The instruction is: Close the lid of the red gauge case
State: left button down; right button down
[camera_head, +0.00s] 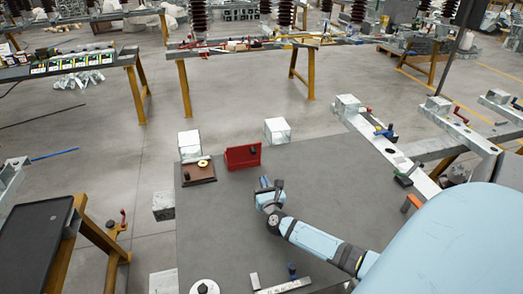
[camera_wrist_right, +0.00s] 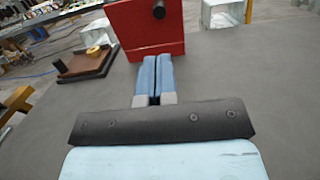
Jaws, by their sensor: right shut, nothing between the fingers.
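The red gauge case (camera_head: 240,160) stands on the grey table top, left of the picture's middle in the head view. A red panel with a black knob stands raised on it; the inside of the case is mostly hidden. In the right wrist view, the case (camera_wrist_right: 140,32) fills the top middle, with the knob near the top edge. My right gripper (camera_head: 264,182) is shut and empty, in front of the case and slightly right of it in the head view. Its blue fingertips (camera_wrist_right: 155,58) point at the case's lower part; whether they touch cannot be told. My left gripper is not in view.
A brown tray (camera_head: 199,178) with a yellow ring sits left of the case. Metal blocks (camera_head: 277,131) stand at the table's edges. A white round piece (camera_head: 204,287) lies near the front. The table (camera_head: 335,185) right of my gripper is mostly clear.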

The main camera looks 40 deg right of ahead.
aim_at(253, 154)
jog(key=b+x, duration=0.1)
jog(key=x, duration=1)
jog(key=shift+w, duration=0.35)
jog(key=shift+w+d, duration=0.1)
jog(key=shift+w, duration=0.05)
